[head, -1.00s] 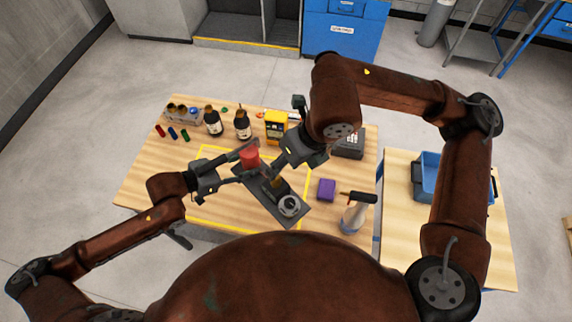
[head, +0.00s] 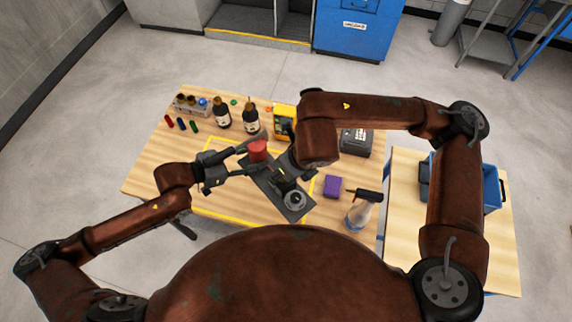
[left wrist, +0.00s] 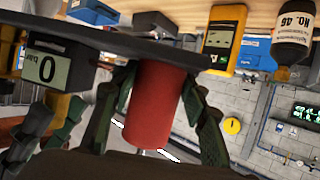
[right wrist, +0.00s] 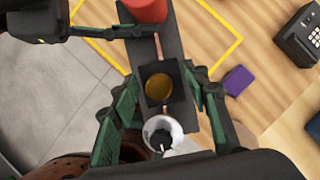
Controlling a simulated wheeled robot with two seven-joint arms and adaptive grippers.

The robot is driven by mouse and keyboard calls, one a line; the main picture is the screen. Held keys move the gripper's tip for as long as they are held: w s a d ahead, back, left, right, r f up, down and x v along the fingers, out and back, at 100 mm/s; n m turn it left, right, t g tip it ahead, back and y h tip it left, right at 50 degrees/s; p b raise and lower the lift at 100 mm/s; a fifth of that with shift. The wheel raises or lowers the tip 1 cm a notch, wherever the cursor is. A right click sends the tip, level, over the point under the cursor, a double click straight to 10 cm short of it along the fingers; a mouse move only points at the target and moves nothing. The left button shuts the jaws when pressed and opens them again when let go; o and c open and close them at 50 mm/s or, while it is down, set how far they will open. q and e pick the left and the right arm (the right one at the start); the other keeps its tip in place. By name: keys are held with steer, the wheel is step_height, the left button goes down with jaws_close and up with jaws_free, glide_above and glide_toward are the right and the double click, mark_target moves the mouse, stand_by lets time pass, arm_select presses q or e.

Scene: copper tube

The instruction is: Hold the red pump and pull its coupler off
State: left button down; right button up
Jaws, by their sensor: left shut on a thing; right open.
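The red pump (head: 258,149) is a red cylinder on a dark board (head: 266,174) on the table. My left gripper (head: 248,158) is shut on it; in the left wrist view, fingers press both sides of the red cylinder (left wrist: 158,105). In the right wrist view, a thin copper tube (right wrist: 157,46) runs from the pump to a dark block with a round brass-coloured piece (right wrist: 158,88). I cannot tell for sure which part is the coupler. My right gripper (right wrist: 165,95) is open, its fingers on either side of that block, apart from it. The head view mostly hides these fingers behind my arm.
A pale round fitting with a dark knob (right wrist: 162,134) sits on the board beyond the block. Bottles (head: 251,118) and a yellow meter (head: 283,121) stand behind.

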steer(key=shift+w+a+f, duration=0.1)
steer(key=shift+w+f, duration=0.05)
steer(key=shift+f, duration=0.3)
steer(key=c, duration=1.1)
jaws_close()
steer(key=shift+r, duration=0.2)
steer(key=shift+r, duration=0.95)
